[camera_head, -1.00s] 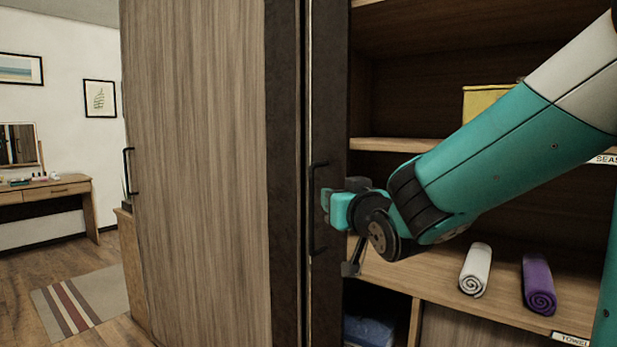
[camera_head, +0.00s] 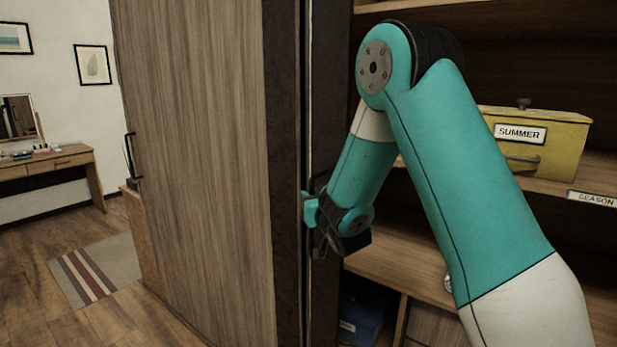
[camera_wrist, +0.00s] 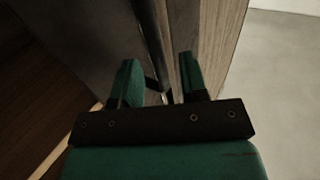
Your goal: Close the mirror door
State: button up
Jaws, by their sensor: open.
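The door with the dark frame (camera_head: 327,90) stands edge-on in the head view, beside the open shelves; I take it to be the mirror door, but its mirror face is not clearly visible. A dark vertical bar handle (camera_head: 318,180) is on it, partly hidden by my gripper. My gripper (camera_head: 309,209) is at the handle. In the wrist view, my gripper (camera_wrist: 159,78) is open, and the dark handle bar (camera_wrist: 150,42) runs between its two green fingers. I cannot tell whether either finger touches the bar.
A wood-grain panel (camera_head: 205,150) with its own handle stands left of the dark frame. To the right are shelves with a yellow box (camera_head: 558,145) labelled SUMMER and a blue item (camera_head: 360,322) below. Open floor (camera_head: 60,300) and a striped rug (camera_head: 98,270) lie at left.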

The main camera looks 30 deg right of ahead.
jog(key=shift+p+x, duration=0.85)
jog(key=shift+x, duration=1.1)
grip_shut()
